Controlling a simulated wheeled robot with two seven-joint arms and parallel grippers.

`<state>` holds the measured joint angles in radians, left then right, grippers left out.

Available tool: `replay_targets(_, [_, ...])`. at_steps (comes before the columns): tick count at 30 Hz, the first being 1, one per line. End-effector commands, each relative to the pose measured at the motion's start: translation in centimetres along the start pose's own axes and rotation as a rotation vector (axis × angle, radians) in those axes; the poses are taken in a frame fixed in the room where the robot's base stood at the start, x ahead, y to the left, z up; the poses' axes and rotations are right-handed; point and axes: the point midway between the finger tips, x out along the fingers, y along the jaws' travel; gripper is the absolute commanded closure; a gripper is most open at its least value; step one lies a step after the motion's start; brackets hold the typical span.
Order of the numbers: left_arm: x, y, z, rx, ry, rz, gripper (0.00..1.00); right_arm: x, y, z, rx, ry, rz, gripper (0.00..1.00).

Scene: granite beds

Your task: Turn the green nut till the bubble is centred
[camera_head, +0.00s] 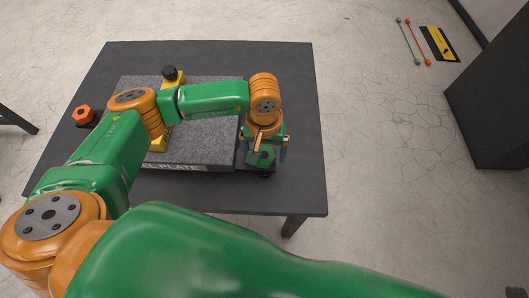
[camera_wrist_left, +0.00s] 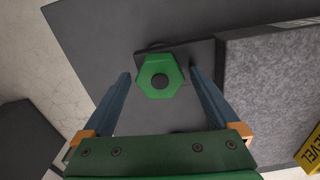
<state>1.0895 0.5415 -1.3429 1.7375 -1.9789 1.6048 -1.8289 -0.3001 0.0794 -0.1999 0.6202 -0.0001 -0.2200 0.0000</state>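The green hex nut (camera_head: 262,158) is at the right front corner of the granite plate (camera_head: 210,148); it also shows in the left wrist view (camera_wrist_left: 160,78), with a dark round stud end in its middle. My left gripper (camera_head: 265,153) is above the nut. Its two blue fingers stand apart on either side of the nut in the left wrist view (camera_wrist_left: 158,85), with gaps showing. A yellow level (camera_head: 158,145) lies on the plate, partly behind my arm; its lettered end shows in the left wrist view (camera_wrist_left: 312,150). I cannot see its bubble. My right gripper is out of view.
An orange hex nut (camera_head: 83,115) is at the plate's left side. A black knob (camera_head: 170,73) stands at the back. The dark table (camera_head: 300,100) has free room right of the plate. A dark cabinet (camera_head: 495,100) stands on the right.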

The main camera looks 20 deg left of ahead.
Motion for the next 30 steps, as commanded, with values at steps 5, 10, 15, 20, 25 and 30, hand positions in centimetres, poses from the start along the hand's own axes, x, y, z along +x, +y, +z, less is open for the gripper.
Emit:
replay_targets(5, [-0.1, 0.0, 0.0, 0.000, 0.000, 0.000, 0.05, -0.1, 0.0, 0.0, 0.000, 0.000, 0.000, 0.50])
replay_targets(10, [-2.1, 0.0, 0.0, 0.000, 0.001, 0.000, 0.05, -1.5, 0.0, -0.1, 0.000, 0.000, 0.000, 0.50])
replay_targets(15, [-5.2, 0.0, 0.0, -0.001, 0.001, 0.001, 0.05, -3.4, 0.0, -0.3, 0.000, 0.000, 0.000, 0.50])
replay_targets(20, [-6.2, 0.0, 0.0, 0.000, 0.000, 0.000, 0.05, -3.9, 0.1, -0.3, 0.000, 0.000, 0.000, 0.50])
replay_targets(25, [-6.0, 0.0, 0.0, -0.001, 0.000, 0.000, 0.05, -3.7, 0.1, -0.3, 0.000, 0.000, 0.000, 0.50])
replay_targets(30, [-8.1, 0.0, -0.1, -0.001, 0.006, 0.002, 0.05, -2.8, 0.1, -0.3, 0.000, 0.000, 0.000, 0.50])
